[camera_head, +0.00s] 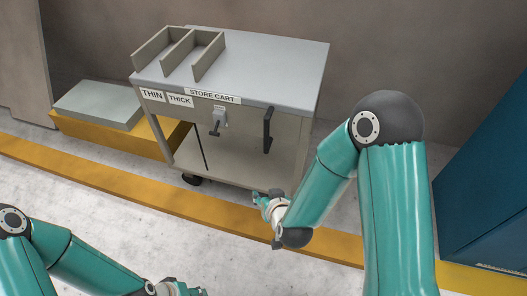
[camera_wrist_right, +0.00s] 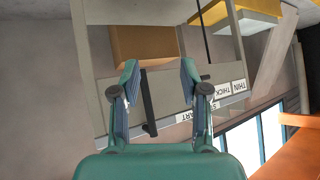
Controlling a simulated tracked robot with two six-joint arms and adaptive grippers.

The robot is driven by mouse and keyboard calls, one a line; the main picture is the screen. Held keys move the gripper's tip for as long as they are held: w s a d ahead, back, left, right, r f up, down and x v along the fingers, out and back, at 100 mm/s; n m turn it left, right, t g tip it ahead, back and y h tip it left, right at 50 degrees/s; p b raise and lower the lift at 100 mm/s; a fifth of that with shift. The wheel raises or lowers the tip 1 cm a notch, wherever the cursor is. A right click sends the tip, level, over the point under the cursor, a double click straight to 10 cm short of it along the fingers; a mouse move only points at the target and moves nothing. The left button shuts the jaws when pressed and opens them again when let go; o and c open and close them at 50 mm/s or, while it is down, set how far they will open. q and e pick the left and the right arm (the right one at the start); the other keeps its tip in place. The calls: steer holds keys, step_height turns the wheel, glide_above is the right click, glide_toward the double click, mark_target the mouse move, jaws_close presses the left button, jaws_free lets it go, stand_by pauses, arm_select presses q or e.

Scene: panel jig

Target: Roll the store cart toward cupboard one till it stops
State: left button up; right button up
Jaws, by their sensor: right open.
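The grey store cart (camera_head: 272,75) stands against the wall, with the labels THIN, THICK and STORE CART on its front. A black upright handle (camera_head: 267,130) is on the right of that front. My right gripper (camera_head: 264,205) is low in front of the cart, below the handle. In the right wrist view my right gripper (camera_wrist_right: 159,78) is open and empty, and the dark handle (camera_wrist_right: 148,105) shows between its fingers, seemingly beyond them. My left gripper (camera_head: 178,290) is at the bottom edge, partly cut off. No cupboard label is readable.
A two-slot tray (camera_head: 180,52) sits on the cart top, and a latch (camera_head: 218,118) is on its front. A yellow platform with a grey slab (camera_head: 100,103) stands left of the cart. A blue cabinet (camera_head: 490,180) stands at the right. A yellow floor stripe (camera_head: 90,178) runs in front.

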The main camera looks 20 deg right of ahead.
steer(key=w+t+h+b, duration=0.2)
steer(key=w+t+b, duration=0.15)
steer(key=b, duration=0.25)
steer(key=m+t+h+b, duration=0.1)
steer(key=t+h+b, duration=0.25)
steer(key=b, duration=0.25)
glide_toward(266, 133)
arm_select(q)
step_height(266, 133, down, 16)
steer(key=shift+b, duration=0.45)
arm_select(e)
steer(key=x, duration=1.1)
jaws_close()
